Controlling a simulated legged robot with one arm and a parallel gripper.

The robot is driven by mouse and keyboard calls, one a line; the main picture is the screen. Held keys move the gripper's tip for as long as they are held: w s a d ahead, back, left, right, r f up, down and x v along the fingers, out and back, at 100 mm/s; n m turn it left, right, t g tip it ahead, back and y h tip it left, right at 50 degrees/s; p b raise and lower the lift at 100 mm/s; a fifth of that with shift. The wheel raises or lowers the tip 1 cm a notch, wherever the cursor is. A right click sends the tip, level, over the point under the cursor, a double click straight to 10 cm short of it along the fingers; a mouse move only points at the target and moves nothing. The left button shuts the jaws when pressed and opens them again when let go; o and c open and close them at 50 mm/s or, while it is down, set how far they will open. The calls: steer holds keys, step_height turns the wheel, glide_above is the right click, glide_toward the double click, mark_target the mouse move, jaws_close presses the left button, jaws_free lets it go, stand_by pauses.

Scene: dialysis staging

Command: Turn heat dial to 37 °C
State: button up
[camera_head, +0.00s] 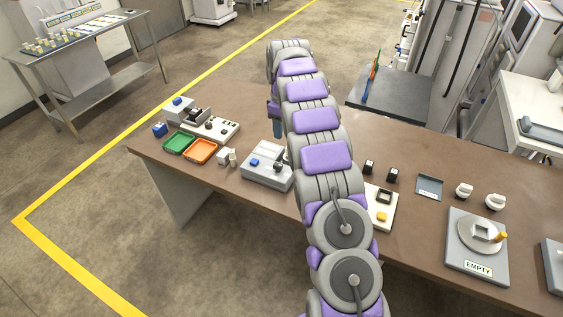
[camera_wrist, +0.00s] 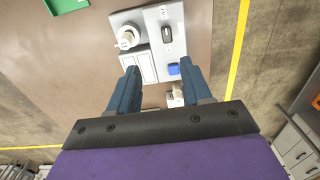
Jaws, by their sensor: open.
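A grey control box (camera_head: 265,178) with a blue button stands on the brown table, left of my arm in the head view. The wrist view shows the same panel (camera_wrist: 150,18) with a round white knob (camera_wrist: 128,38), likely the heat dial, a dark switch (camera_wrist: 167,33), a pale plate and a blue button (camera_wrist: 173,69). Markings are too small to read. My gripper (camera_wrist: 160,70) is open and empty, its blue fingers apart over the panel's near edge, with the knob beyond the left fingertip. In the head view one blue finger (camera_head: 276,128) shows beside my arm; the rest is hidden.
A green tray (camera_head: 178,142), an orange tray (camera_head: 201,151) and small white blocks lie left of the box. Right of my arm are a white panel with a yellow button (camera_head: 382,216), dark blocks and an "EMPTY" plate (camera_head: 477,267). Bare tabletop lies between.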

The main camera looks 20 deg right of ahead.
steer(key=b, duration=0.2)
glide_toward(277, 164)
steer(key=f, duration=0.2)
steer(key=d+f+b, duration=0.1)
steer(key=f, duration=0.4)
steer(key=shift+s+d, duration=0.1)
steer(key=shift+d, duration=0.05)
steer(key=shift+a+f+b, duration=0.4)
steer(key=shift+a+f, duration=0.05)
steer(key=shift+f, duration=0.35)
steer(key=shift+a+f, duration=0.25)
steer(key=shift+a, duration=0.4)
steer(key=shift+d, duration=0.4)
steer(key=shift+d+f, duration=0.1)
steer(key=shift+d, duration=0.35)
steer(key=c, duration=0.3)
steer(key=shift+c, duration=0.7)
steer(key=shift+a, duration=0.4)
steer(key=c, duration=0.3)
steer(key=shift+a, duration=0.1)
steer(key=shift+c, duration=0.8)
jaws_close()
